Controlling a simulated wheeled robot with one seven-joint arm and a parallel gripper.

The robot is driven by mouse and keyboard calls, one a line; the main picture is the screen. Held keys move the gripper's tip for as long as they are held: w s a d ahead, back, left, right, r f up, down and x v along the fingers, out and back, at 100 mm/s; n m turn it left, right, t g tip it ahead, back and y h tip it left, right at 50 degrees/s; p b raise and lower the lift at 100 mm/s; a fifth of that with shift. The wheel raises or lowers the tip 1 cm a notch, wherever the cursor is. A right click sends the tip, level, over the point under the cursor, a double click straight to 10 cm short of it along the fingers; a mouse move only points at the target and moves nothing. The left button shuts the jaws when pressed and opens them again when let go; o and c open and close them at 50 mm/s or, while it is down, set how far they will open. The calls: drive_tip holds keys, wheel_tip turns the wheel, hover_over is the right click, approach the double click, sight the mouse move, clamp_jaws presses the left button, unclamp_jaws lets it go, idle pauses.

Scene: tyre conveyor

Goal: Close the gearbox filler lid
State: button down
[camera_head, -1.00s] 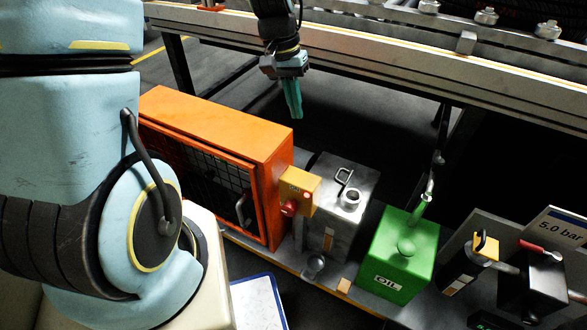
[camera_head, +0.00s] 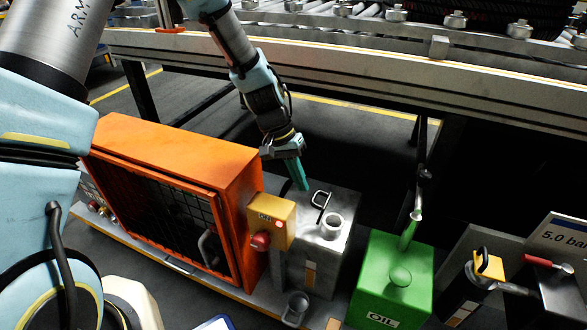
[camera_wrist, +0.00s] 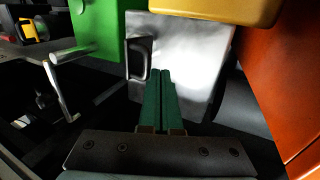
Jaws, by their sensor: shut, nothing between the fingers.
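The gearbox (camera_head: 311,252) is a grey metal box between the orange cabinet and the green oil can. On its top is a round, open-mouthed filler neck (camera_head: 331,226). Contact cannot be told.
The orange cabinet (camera_head: 190,157) and a yellow switch box (camera_head: 270,223) with a red button stand left. The green oil can (camera_head: 388,285) stands close on the right.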

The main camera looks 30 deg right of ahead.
drive_tip(key=shift+x, duration=1.05)
drive_tip(key=shift+s+d+r, duration=0.1)
drive_tip(key=shift+s+r, duration=0.05)
drive_tip(key=shift+r, duration=0.05)
drive_tip(key=shift+s+d+r+t+p, duration=0.15)
drive_tip(key=shift+t+p, duration=0.15)
drive_tip(key=shift+p, duration=0.2)
drive_tip(key=shift+s+y, duration=0.1)
drive_tip(key=shift+y, duration=0.2)
